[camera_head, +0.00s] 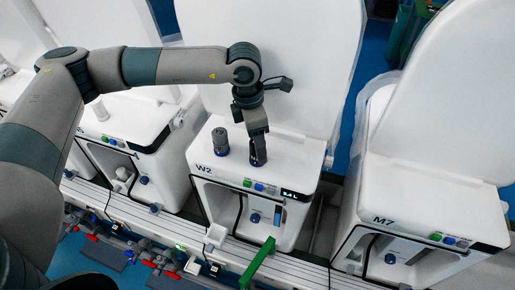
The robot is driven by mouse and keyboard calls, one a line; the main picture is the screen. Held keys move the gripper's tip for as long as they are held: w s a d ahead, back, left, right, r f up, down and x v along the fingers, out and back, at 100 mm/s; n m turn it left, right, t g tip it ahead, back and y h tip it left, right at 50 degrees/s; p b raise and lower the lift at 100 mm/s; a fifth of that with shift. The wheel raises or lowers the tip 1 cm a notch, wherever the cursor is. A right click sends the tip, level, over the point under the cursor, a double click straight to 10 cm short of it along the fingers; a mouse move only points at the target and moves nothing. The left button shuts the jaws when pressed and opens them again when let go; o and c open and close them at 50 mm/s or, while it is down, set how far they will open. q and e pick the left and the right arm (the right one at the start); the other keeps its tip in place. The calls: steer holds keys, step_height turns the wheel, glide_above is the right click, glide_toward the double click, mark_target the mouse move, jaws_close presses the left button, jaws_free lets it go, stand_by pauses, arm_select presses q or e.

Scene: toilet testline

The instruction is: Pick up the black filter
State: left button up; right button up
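My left gripper (256,131) points down over the top of the white unit labelled W2 (290,172). A black filter (258,153), a dark upright cylinder with a bluish lower end, stands on that top directly under the gripper. The fingers are at the upper part of the filter and partly hide it. I see the fingers nearly edge-on, so whether they are closed on it is unclear. A dark grey cylinder (220,143) with a blue base stands just left of it, apart from the gripper. My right gripper is not in view.
The tall white lid (280,50) rises behind the W2 top. Unit M7 (430,205) stands to the right, another white unit (125,125) to the left. A rail (300,272) with a green bar (258,262) runs along the front.

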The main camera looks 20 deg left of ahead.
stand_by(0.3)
arm_select(q)
steer(key=c, duration=1.2)
steer(key=shift+r, duration=0.1)
steer(key=shift+r+b, duration=0.65)
steer(key=shift+b, duration=0.2)
step_height(320, 180, up, 2)
steer(key=shift+r+b, duration=0.2)
steer(key=shift+b, duration=0.7)
steer(key=shift+s+d+r+b, duration=0.9)
steer(key=shift+d+r, duration=0.3)
steer(key=shift+d, duration=0.55)
steer(key=shift+s+d+r+b, duration=0.85)
steer(key=shift+d+r, duration=0.35)
steer(key=shift+d, duration=0.6)
steer(key=shift+s+d+r+b, duration=0.9)
steer(key=shift+d+r, duration=0.3)
steer(key=shift+d, duration=0.55)
